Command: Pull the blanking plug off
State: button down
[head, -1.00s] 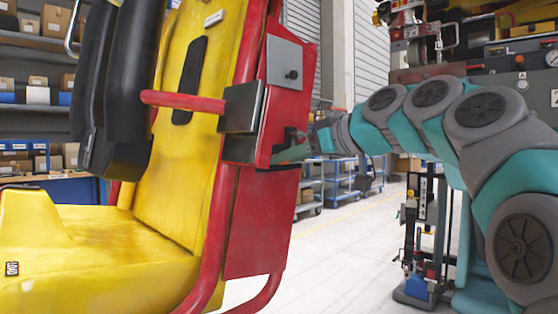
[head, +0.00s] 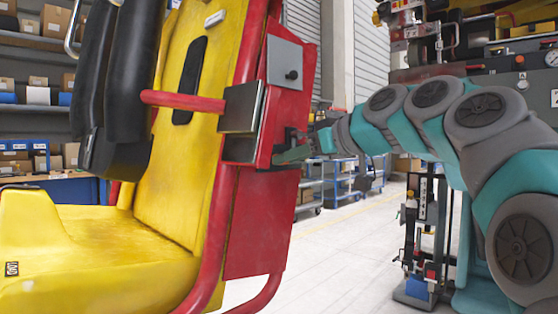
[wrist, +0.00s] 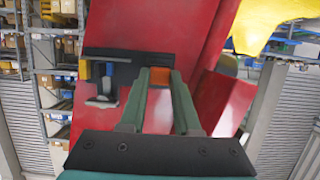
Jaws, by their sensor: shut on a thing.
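The orange blanking plug (wrist: 160,77) sits between the fingertips of my gripper (wrist: 161,82) in the wrist view. My gripper is shut on it, at a dark fitting plate (wrist: 110,68) on the red panel of the coaster seat. In the head view my gripper (head: 283,156) reaches in from the right to the red side panel (head: 262,215), below a grey plate with a black knob (head: 284,66). The plug cannot be made out in the head view. I cannot tell whether it is still seated in the fitting.
A yellow coaster seat (head: 100,245) with black padded restraints fills the left. A red bar (head: 183,101) runs across its back.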

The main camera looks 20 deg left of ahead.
jog(key=shift+s+d, duration=0.1)
jog(key=shift+d, duration=0.15)
jog(key=shift+s+d+b, duration=0.3)
jog(key=shift+d+b, duration=0.05)
jog(key=shift+d, duration=0.35)
jog(key=shift+s+d+b, duration=0.25)
jog(key=shift+d+b, duration=0.15)
jog(key=shift+d, duration=0.25)
jog(key=shift+s+d+b, duration=0.3)
jog(key=shift+d+b, duration=0.05)
jog(key=shift+d, duration=0.35)
